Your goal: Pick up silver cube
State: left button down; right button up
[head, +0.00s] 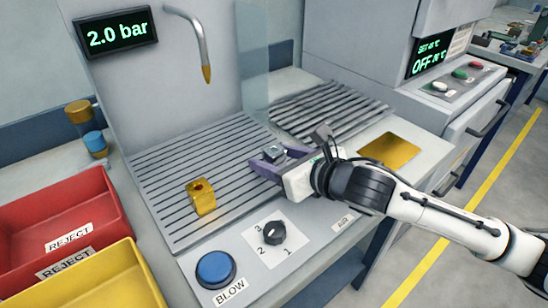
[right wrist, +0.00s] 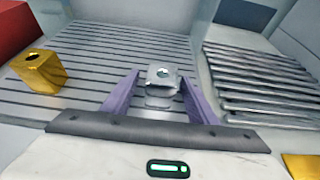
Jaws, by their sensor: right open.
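The silver cube (head: 274,150) with a hole in its top stands on the slatted rack in the head view. It also shows in the right wrist view (right wrist: 163,76), at the far end of the gap between the fingers. My right gripper (head: 268,162) reaches in from the right with purple fingers spread on either side of the cube. In the wrist view the gripper (right wrist: 161,92) is open and daylight-like gaps show between fingers and cube; whether either finger touches it is hard to tell. My left gripper is not in view.
A gold cube (head: 201,197) stands on the rack (head: 165,165) to the left. Red (head: 40,220) and yellow (head: 95,280) reject bins stand at the left. A blue button (head: 215,268) and black dial (head: 274,232) are in front. A clear panel (head: 254,60) and nozzle (head: 203,50) stand behind.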

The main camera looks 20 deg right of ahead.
jog(key=shift+w+a+f, duration=0.1)
jog(key=shift+w, duration=0.15)
jog(key=c, duration=1.3)
grip_shut()
